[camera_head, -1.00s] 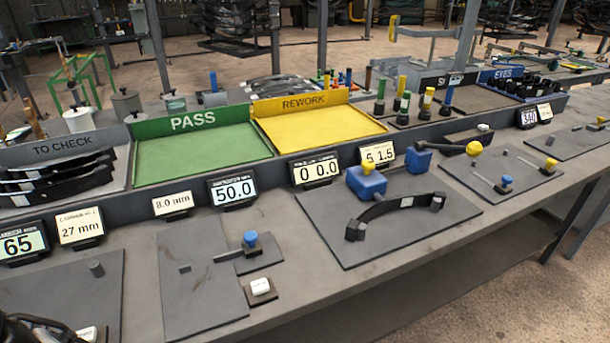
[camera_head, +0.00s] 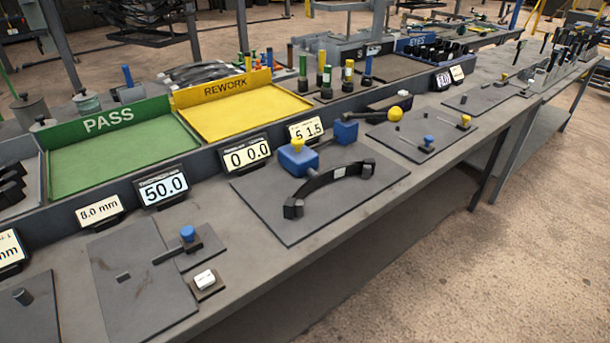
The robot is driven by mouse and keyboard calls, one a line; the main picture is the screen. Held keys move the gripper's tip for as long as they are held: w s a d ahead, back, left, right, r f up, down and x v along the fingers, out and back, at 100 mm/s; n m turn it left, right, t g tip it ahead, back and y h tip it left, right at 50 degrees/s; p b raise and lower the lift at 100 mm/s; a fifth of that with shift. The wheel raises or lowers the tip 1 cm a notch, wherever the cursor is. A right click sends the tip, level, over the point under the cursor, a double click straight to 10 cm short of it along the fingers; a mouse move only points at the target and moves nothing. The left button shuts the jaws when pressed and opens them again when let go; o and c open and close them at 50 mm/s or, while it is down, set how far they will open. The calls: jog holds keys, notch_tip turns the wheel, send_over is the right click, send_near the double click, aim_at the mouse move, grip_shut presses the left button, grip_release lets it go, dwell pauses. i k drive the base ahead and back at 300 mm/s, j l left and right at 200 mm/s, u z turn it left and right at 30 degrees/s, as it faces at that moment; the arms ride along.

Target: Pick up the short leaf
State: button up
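A black curved leaf (camera_head: 318,182) with a pale label near its middle lies on a dark fixture plate (camera_head: 292,232) in the middle of the bench, beside two blue blocks (camera_head: 298,160). Several more black leaves (camera_head: 10,190) sit in a tray at the left edge, mostly cut off by the frame. I cannot tell from this view which leaf is the short one. My gripper is not in view.
A green PASS tray (camera_head: 130,158) and a yellow REWORK tray (camera_head: 245,112) stand behind the displays, both empty. A plate with a blue-knobbed gauge (camera_head: 187,236) is at front left. Coloured pins stand at the back. Open floor (camera_head: 500,255) lies to the right.

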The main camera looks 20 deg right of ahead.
aim_at(334, 173)
jog(key=i+l+z, duration=0.1)
jog(key=z, duration=0.25)
jog(key=i+z, duration=0.35)
jog(key=l+z, duration=0.1)
jog(key=z, duration=0.25)
jog(key=i+j, duration=0.2)
jog(key=i, duration=0.25)
